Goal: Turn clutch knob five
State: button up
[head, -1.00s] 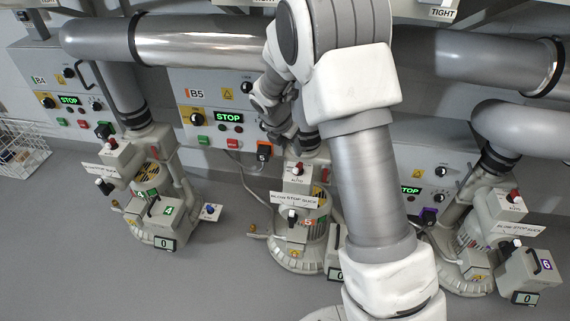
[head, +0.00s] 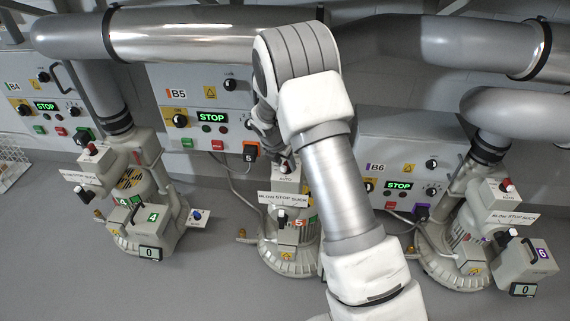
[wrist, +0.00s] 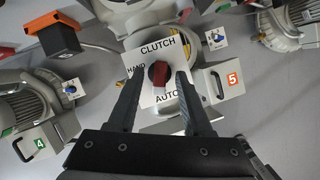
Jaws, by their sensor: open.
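Clutch knob five (wrist: 159,74) is a red and dark knob on a white plate marked CLUTCH, HAND and AUTO, in the middle of the wrist view. An orange 5 label (wrist: 232,79) is on the box beside it. My gripper (wrist: 160,79) is open, with one dark finger on each side of the knob in this view. Contact and depth cannot be told. In the head view, my gripper is mostly hidden behind my arm, just above the white-topped clutch box (head: 286,183) of blower five.
Blower four (head: 150,225) stands to the left and blower six (head: 455,255) to the right. A blow/stop/suck lever (head: 282,215) sits below the clutch box. Panel B5 (head: 200,80) is on the wall behind, with an orange-framed block (head: 250,151) on a cable.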

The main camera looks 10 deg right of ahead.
grip_shut()
jog(key=shift+r+p, duration=0.1)
jog(key=shift+p, duration=0.2)
dwell(0.3)
jog(key=m+p, duration=0.2)
jog(key=m, duration=0.1)
jog(key=shift+w+a+r+g+h, duration=0.1)
jog(key=shift+a+g+h, duration=0.05)
jog(key=shift+g+h, duration=0.25)
jog(key=m+p, duration=0.1)
jog(key=m+g+p, duration=0.1)
jog(key=m, duration=0.1)
jog(key=shift+w+m+g, duration=0.2)
jog(key=shift+m+g, duration=0.1)
jog(key=m+g+p, duration=0.1)
jog(key=m, duration=0.2)
jog(key=shift+w+m+h, duration=0.15)
jog(key=shift+m+h, duration=0.15)
jog(key=shift+w+f+m+g, duration=0.15)
jog(key=shift+m+g, duration=0.45)
jog(key=shift+m, duration=0.8)
